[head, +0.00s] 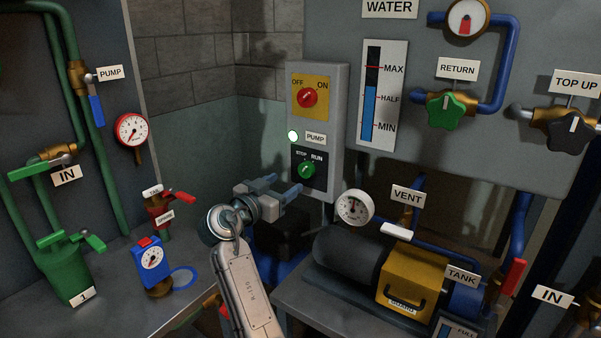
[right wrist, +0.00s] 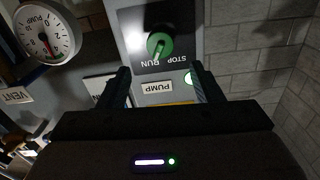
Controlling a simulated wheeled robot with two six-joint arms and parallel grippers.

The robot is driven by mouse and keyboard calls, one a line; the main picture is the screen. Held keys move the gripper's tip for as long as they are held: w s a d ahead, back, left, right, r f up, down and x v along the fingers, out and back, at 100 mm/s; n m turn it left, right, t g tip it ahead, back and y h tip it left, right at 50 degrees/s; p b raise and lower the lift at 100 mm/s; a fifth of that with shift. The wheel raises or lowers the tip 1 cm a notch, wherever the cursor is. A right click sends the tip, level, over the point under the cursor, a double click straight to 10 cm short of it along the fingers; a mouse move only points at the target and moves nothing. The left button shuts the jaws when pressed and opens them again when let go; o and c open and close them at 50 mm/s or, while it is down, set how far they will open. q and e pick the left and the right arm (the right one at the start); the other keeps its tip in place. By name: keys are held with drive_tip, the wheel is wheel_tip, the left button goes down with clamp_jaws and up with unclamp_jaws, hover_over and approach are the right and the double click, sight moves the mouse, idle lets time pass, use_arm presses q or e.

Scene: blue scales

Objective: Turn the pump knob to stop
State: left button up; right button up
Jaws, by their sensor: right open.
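The green pump knob (head: 307,169) sits on a black plate marked STOP and RUN, low on the grey control box (head: 328,140). Its light pointer mark appears turned to the RUN side. It also shows upside down in the right wrist view (right wrist: 160,45), beyond the fingertips. The PUMP label (head: 316,138) and a lit green lamp (head: 293,135) are above the knob. My right gripper (head: 283,186) is open and empty, just left of and below the knob in the head view, apart from it. My left gripper is not in view.
A red OFF/ON knob (head: 308,97) is higher on the same box. A white-faced gauge (head: 355,207) and the pump with its yellow guard (head: 410,275) stand at the lower right. A blue device (head: 151,262) stands on the left bench. Space before the box looks clear.

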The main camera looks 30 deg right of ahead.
sight(302, 172)
drive_tip(key=p+x, duration=0.2)
drive_tip(key=x, duration=0.5)
drive_tip(key=shift+r, duration=0.1)
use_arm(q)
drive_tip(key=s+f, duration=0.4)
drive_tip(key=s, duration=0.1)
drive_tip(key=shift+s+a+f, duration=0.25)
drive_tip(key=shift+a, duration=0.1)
use_arm(e)
drive_tip(key=shift+w+d, duration=0.25)
drive_tip(key=shift+d, duration=0.4)
drive_tip(key=c, duration=1)
